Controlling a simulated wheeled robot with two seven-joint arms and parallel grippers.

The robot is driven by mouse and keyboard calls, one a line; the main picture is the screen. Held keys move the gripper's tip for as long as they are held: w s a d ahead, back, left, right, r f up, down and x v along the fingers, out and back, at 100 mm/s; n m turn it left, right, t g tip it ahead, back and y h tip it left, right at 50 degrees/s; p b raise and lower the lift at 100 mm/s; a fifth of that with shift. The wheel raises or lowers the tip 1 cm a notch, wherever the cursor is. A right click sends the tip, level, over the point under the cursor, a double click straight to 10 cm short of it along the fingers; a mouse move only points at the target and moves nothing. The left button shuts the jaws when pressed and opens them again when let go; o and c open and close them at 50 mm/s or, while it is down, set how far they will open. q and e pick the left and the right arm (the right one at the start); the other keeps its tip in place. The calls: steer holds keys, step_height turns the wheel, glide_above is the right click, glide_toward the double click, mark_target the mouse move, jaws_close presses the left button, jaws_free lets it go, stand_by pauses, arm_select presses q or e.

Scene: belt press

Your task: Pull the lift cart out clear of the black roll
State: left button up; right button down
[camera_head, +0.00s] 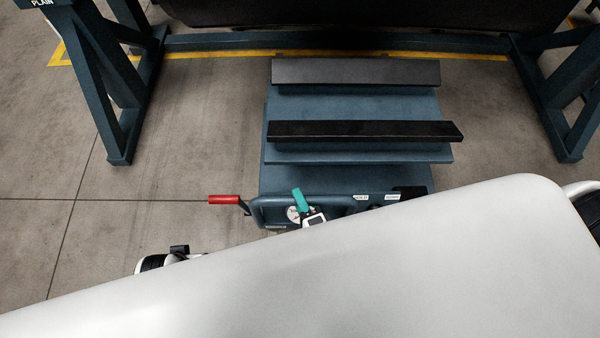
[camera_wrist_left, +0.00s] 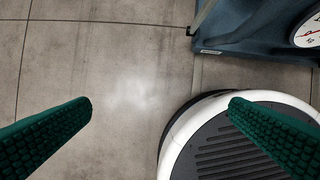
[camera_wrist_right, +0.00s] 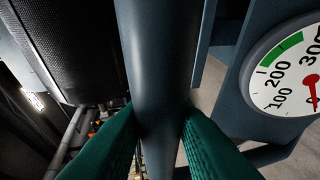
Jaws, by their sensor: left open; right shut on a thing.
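The lift cart (camera_head: 350,105) is blue with two dark pads across its top. It stands in front of the black roll (camera_head: 350,12), with no overlap in the head view; the roll also shows at upper left in the right wrist view (camera_wrist_right: 80,45). My right gripper (camera_wrist_right: 160,110) is shut on the cart's blue handle bar (camera_wrist_right: 160,60), beside a round dial (camera_wrist_right: 290,75); its teal fingertip shows in the head view (camera_head: 300,198). My left gripper (camera_wrist_left: 160,102) is open and empty above the floor, left of the cart's corner (camera_wrist_left: 250,35).
A red-gripped lever (camera_head: 223,199) sticks out left from the cart's front. Blue stand legs (camera_head: 118,110) and (camera_head: 565,105) flank the cart, with floor between. A blue beam (camera_head: 220,42) and yellow floor line (camera_head: 220,55) run behind. A white shape covers the lower head view.

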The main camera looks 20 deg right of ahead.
arm_select(q)
steer(key=f, duration=0.3)
steer(key=shift+s+f, duration=0.2)
steer(key=shift+f, duration=0.1)
arm_select(e)
steer(key=s+a, duration=0.2)
steer(key=s, duration=0.7)
steer(key=shift+a+f, duration=0.3)
steer(key=shift+f, duration=0.15)
steer(key=c, duration=1.2)
jaws_free()
steer(key=shift+p, duration=0.3)
steer(key=shift+w+r, duration=0.1)
steer(key=shift+r, duration=0.1)
arm_select(q)
steer(key=shift+r, duration=0.1)
